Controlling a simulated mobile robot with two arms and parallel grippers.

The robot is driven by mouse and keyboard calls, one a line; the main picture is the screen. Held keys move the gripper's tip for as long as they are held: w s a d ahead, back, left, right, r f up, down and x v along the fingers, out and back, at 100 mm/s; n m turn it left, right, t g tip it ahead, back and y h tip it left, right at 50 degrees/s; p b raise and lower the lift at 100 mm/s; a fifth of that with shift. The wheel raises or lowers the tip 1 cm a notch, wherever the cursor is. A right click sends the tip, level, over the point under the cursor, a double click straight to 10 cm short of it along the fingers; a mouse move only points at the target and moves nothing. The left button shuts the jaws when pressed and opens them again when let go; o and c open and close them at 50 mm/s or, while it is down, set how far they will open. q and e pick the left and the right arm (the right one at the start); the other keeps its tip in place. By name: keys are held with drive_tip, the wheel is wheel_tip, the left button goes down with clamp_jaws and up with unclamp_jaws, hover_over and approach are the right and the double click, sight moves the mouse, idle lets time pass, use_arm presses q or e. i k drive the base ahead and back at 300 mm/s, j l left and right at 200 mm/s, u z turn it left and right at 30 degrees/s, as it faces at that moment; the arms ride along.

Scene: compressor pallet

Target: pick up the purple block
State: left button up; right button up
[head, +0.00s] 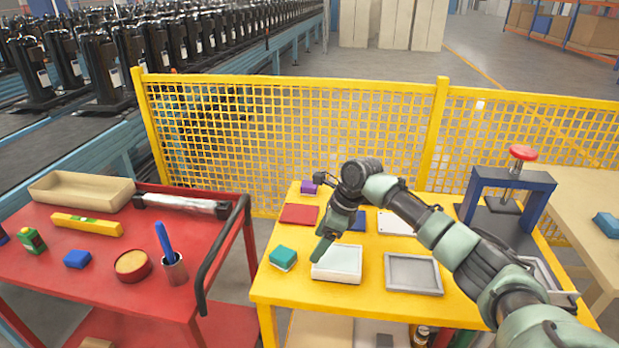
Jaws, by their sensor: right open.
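The small purple block (308,188) sits at the far left corner of the yellow table, just behind a dark red flat pad. My right gripper (322,250) hangs from the arm that comes in from the right and points down over the table. It is open, with nothing seen in it. In the picture its tips are well in front of the purple block, near a white-topped tray (337,265) and a teal block (283,258). A dark part of my wrist shows just right of the block. My left gripper is out of view.
The yellow table (268,287) also holds the red pad (299,214), a blue piece (357,222), a grey tray (413,290) and a blue press (510,180). A yellow mesh fence (290,135) stands behind. A red cart (80,300) stands left.

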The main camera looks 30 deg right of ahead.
sight(308, 188)
drive_tip(key=i+l, duration=0.85)
drive_tip(key=i, duration=0.25)
